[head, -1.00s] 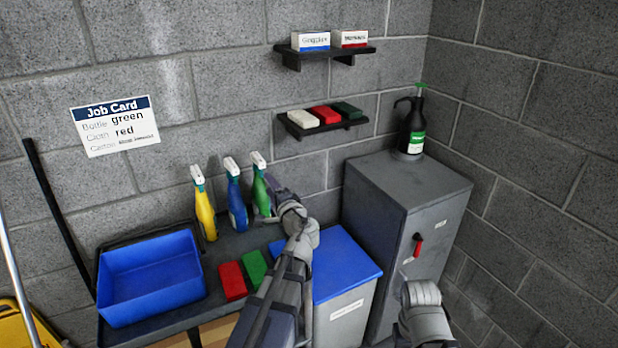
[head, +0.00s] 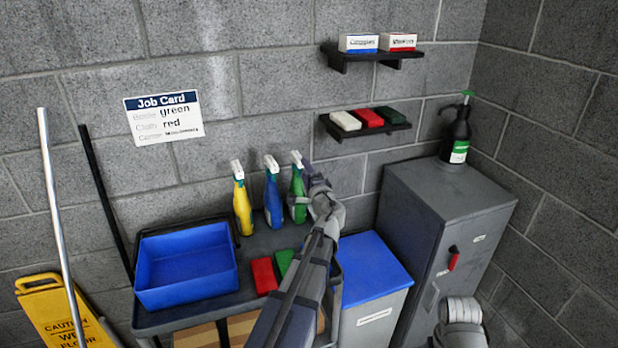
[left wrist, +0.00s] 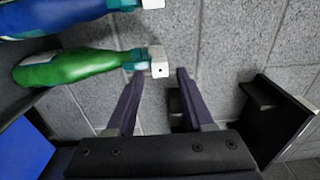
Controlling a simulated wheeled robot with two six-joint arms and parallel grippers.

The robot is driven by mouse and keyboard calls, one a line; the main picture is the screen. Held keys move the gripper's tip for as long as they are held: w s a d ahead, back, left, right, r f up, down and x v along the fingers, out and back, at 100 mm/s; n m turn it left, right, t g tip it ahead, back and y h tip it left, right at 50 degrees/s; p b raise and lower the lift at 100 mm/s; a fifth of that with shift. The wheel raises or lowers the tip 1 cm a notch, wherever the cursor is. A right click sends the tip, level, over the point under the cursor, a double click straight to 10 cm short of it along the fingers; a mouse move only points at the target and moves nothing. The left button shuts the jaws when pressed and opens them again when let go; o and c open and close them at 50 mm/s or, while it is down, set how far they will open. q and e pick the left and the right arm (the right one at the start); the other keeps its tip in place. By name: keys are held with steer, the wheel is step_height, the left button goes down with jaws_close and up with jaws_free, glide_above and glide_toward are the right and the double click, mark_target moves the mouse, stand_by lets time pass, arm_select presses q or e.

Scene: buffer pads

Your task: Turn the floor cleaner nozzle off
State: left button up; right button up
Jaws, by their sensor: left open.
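A green spray bottle (head: 298,197) with a teal and white head stands on the cart beside a blue bottle (head: 273,200) and a yellow bottle (head: 242,208). I cannot read which is the floor cleaner. My left gripper (head: 308,170) is at the green bottle's head, partly covering the bottle's right side. In the left wrist view the gripper (left wrist: 160,75) is open, and the green bottle's white nozzle (left wrist: 158,62) shows in the gap between the fingertips. The green bottle's body (left wrist: 65,67) extends left. Contact is not clear.
A blue tray (head: 150,292) and a red block (head: 264,276) are on the cart. A blue-lidded bin (head: 375,268) and a grey cabinet (head: 402,250) with a black pump bottle (head: 455,135) stand right. Wall shelves (head: 365,133) hang above. A yellow caution sign (head: 52,310) stands left.

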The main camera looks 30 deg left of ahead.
arm_select(q)
steer(key=shift+x, duration=1.2)
steer(key=shift+c, duration=0.3)
steer(key=c, duration=0.6)
steer(key=n, duration=0.4)
steer(key=shift+c, duration=0.3)
steer(key=n, duration=1)
steer(key=shift+o, duration=0.2)
steer(key=n, duration=0.4)
steer(key=shift+n, duration=0.3)
